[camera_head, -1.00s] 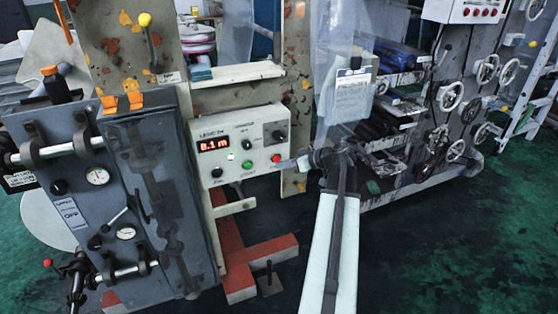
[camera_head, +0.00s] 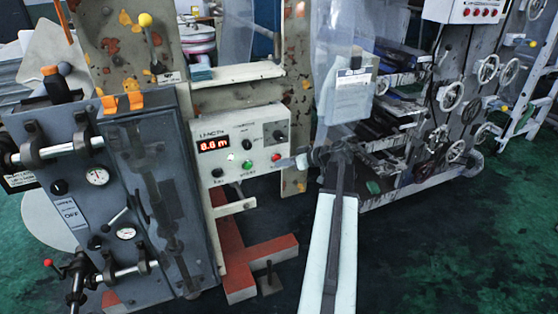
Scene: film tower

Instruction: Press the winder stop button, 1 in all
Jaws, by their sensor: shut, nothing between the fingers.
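The winder control box (camera_head: 225,129) is a pale panel with a lit red display (camera_head: 213,144) that seems to read 0.0 m. A red button (camera_head: 276,157) sits at its lower right, and a green button (camera_head: 247,165) is to its left. No readable label confirms which is the stop button; the red one looks like it. My gripper (camera_head: 278,163) is shut and empty, pointing left from my arm. Its tip is right at the red button's lower edge in the picture; I cannot tell whether it touches.
A grey machine panel (camera_head: 70,190) with gauges and rollers stands at the left. A red floor base (camera_head: 262,253) lies below the box. A machine with handwheels (camera_head: 451,95) stands at the right, with a small box of red buttons (camera_head: 478,12) above. Green floor is clear at lower right.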

